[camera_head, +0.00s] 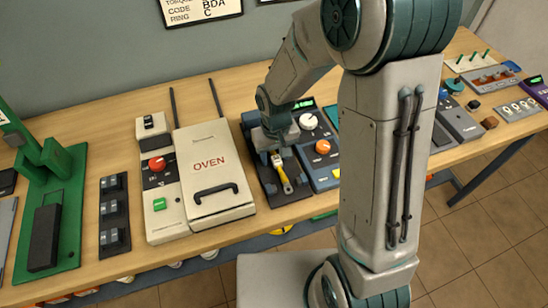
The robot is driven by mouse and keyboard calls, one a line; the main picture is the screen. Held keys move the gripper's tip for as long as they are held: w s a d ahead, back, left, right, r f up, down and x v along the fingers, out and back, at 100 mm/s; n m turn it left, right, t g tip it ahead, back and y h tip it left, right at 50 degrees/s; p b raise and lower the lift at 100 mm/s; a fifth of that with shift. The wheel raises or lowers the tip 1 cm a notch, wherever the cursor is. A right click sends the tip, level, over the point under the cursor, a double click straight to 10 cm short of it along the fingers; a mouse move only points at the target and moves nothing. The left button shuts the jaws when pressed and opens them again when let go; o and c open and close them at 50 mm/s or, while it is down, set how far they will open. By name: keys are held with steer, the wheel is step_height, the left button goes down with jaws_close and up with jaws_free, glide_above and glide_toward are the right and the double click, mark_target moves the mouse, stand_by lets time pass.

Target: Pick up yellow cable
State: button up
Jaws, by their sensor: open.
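A small yellow item with white parts, likely the yellow cable (285,183), lies on a dark device (268,187) near the table's front edge, right of the oven box. My gripper (276,151) points down just above the far end of the yellow item. It is open. The fingers are small here and partly hidden by the wrist, so I cannot tell whether they touch the yellow item.
The white OVEN box (212,150) stands left of my gripper. A blue panel with an orange knob (323,147) is close on the right. A green press (62,215) stands at far left. My arm hides part of the wooden table (120,255).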

mark_target(277, 156)
jaws_close()
steer(key=shift+r, duration=0.2)
steer(key=shift+r, duration=0.7)
steer(key=r, duration=0.2)
steer(key=shift+d+r+b, duration=0.25)
steer(key=shift+r+b, duration=0.1)
steer(key=shift+r, duration=0.05)
steer(key=s+d+r+b, duration=0.1)
steer(key=s+d+r, duration=0.2)
steer(key=d+r, duration=0.3)
steer(key=d, duration=0.4)
steer(key=shift+s+d+r, duration=0.25)
steer(key=shift+s, duration=0.1)
